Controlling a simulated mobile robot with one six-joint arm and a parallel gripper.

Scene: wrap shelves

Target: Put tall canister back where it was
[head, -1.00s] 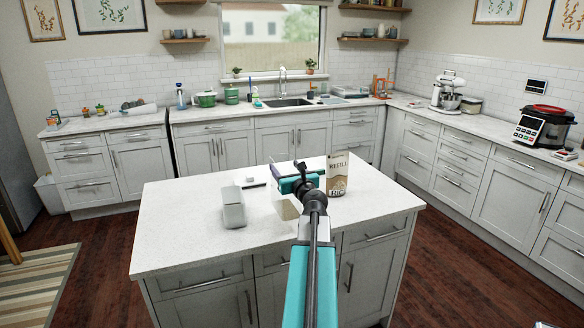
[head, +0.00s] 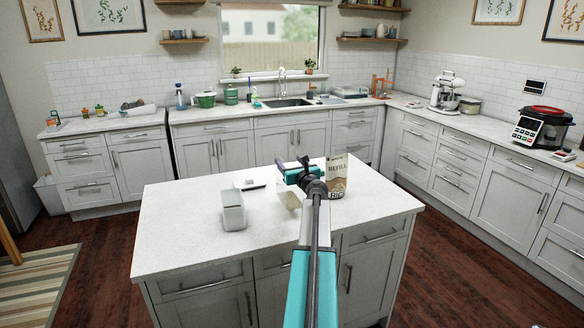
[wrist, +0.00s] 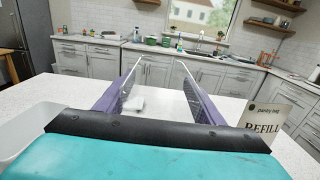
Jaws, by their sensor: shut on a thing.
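My gripper (head: 298,172) is over the middle of the island counter, its fingers pointing away from me. In the wrist view the two purple fingers (wrist: 160,85) stand apart. Between and below them is a pale, see-through thing (head: 289,200), which I take to be the tall canister; my gripper is shut on it. Its outline is faint, and my arm hides part of it. I cannot tell whether its base touches the counter.
A whitish box-shaped container (head: 233,212) stands left of my gripper. A refill bag (head: 338,178) stands close on the right. A small white item (head: 250,184) lies behind. The front-left of the island top (head: 175,225) is clear.

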